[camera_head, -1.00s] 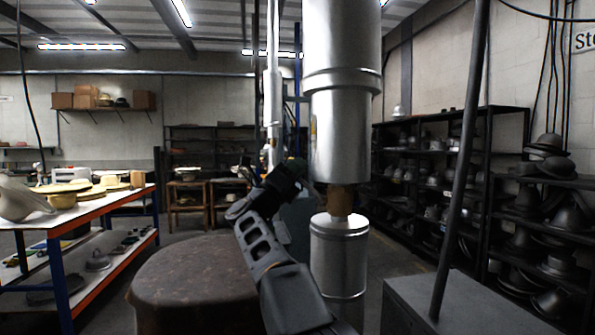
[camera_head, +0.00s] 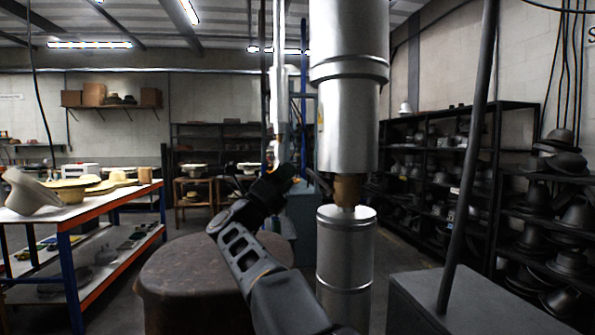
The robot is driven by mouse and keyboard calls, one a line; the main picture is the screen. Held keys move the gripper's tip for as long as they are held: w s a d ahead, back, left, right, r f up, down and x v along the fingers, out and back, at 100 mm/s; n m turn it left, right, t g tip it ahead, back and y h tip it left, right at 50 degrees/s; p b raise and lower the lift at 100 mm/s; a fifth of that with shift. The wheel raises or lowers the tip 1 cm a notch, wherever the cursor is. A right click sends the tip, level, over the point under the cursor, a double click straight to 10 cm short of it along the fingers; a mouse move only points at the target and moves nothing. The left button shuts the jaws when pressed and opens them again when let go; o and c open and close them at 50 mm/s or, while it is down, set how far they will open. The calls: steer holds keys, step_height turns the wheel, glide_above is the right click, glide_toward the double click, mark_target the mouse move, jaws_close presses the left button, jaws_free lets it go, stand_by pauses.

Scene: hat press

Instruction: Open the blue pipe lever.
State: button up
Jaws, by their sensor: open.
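My dark arm reaches up from the bottom middle. Its end, my gripper (camera_head: 288,176), is small and dark, just left of the brass fitting (camera_head: 347,190) on the big silver pipe (camera_head: 345,120). My gripper's jaws are open, but the fingers are hard to make out. A short dark bar (camera_head: 319,183) slants between my gripper and the brass fitting. I cannot tell whether it is a lever or a finger. No blue lever shows clearly; a thin blue upright (camera_head: 303,90) stands behind the pipe. I cannot tell whether anything touches the fitting.
A silver cylinder (camera_head: 346,255) stands below the fitting. A round brown-topped drum (camera_head: 185,268) is left of my arm. A grey box (camera_head: 450,300) with a slanted dark pole (camera_head: 467,150) is at right. A hat table (camera_head: 100,207) and black hat shelves (camera_head: 440,170) flank the floor.

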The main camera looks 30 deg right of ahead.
steer(key=w+v, duration=0.1)
steer(key=v, duration=0.5)
steer(key=shift+s+a+f+b, duration=0.3)
steer(key=shift+s+b, duration=0.15)
steer(key=shift+s, duration=0.1)
